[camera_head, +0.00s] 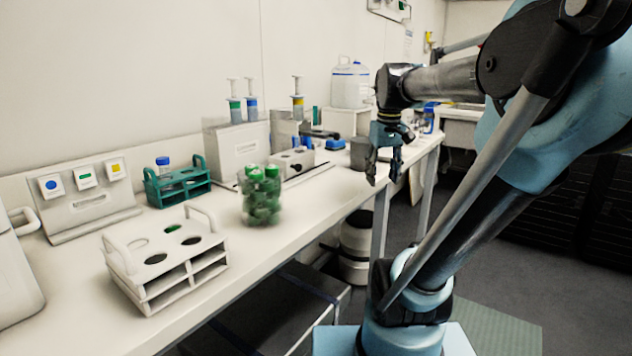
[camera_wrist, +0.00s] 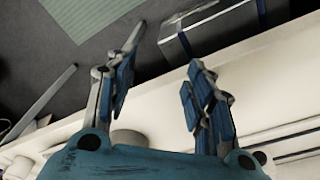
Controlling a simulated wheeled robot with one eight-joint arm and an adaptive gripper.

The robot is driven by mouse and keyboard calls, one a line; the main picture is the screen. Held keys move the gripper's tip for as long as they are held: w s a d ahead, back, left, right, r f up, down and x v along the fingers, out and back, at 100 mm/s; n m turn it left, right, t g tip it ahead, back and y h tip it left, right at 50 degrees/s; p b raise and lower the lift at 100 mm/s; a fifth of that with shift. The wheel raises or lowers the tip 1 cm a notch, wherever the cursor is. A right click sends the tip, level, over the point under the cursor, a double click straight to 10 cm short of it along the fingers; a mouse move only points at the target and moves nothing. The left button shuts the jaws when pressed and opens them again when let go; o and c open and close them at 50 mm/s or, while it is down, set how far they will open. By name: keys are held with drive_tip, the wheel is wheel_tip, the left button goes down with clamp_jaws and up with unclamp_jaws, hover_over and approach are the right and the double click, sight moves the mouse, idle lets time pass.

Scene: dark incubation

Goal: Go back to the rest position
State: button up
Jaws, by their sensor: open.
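My gripper (camera_head: 384,166) hangs at the end of my arm near the front edge of the bench, toward its far end, with its fingers pointing down. In the wrist view my gripper (camera_wrist: 160,85) shows two blue-padded fingers spread apart with nothing between them. The fingers are open and empty. Below them the wrist view shows the bench edge and the floor. No object touches the fingers in either view.
The long white bench (camera_head: 250,275) carries a white rack (camera_head: 165,262), a teal rack (camera_head: 178,186), green-capped tubes (camera_head: 262,195) and a small white device (camera_head: 293,162). A dark box (camera_head: 290,300) stands under it. Grey floor (camera_head: 500,265) lies open to the right.

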drive_tip(key=s+f+m, duration=0.1)
drive_tip(key=s+f, duration=0.5)
drive_tip(key=f, duration=0.4)
drive_tip(key=s+f+m, duration=0.1)
drive_tip(key=s+f, duration=0.6)
drive_tip(key=f, duration=0.2)
drive_tip(key=shift+s+f+t, duration=0.15)
drive_tip(key=shift+f+t, duration=0.2)
drive_tip(key=shift+t, duration=0.05)
drive_tip(key=shift+w+f, duration=0.2)
drive_tip(key=shift+w, duration=0.25)
